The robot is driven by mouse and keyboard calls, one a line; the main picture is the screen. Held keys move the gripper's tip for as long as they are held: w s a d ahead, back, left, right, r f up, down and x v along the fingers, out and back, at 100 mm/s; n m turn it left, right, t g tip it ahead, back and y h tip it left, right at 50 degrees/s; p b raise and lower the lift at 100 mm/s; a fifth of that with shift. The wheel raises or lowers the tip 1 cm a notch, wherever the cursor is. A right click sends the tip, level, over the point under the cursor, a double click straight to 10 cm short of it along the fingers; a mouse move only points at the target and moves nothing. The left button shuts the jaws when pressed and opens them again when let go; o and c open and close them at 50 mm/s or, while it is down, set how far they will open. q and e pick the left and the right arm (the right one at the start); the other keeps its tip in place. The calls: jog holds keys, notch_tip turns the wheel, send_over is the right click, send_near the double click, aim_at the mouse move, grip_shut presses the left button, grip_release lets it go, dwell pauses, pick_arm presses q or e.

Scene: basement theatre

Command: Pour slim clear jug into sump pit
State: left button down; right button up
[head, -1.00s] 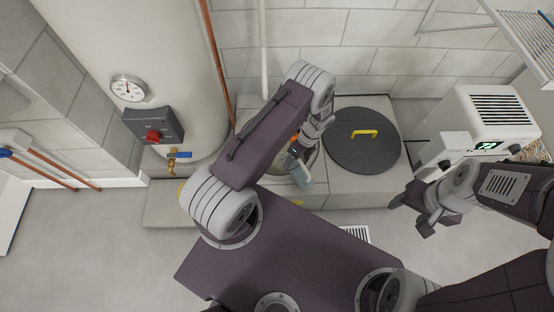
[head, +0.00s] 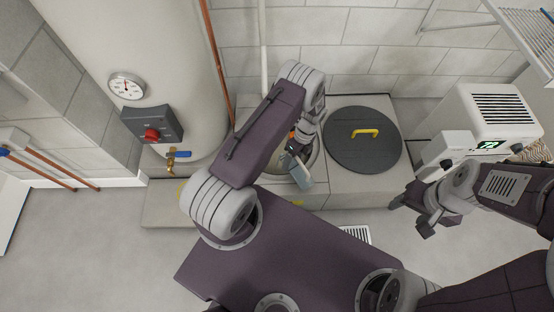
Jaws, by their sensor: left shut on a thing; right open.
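My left gripper (head: 294,150) is shut on the slim clear jug (head: 302,174), a small pale grey-blue see-through vessel. The jug looks tilted, its lower end pointing down and right in the picture. It is in front of the round opening of the sump pit (head: 314,165), set in a pale block by the wall. My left arm hides much of the pit and part of the jug. I cannot tell the liquid level or whether anything flows. My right gripper (head: 412,216) is open and empty at the right, over the floor.
A dark round lid (head: 362,152) with a yellow handle lies right of the pit. A white tank (head: 145,50) with a gauge and a blue-handled tap stands left. A white dehumidifier (head: 492,115) and a wire shelf (head: 525,35) are at right. Grey floor is clear at left.

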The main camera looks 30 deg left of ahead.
pick_arm(q)
jog(key=shift+w+a+f+h+b, duration=0.1)
jog(key=shift+f+h+b, duration=0.3)
jog(key=shift+f+b, duration=0.25)
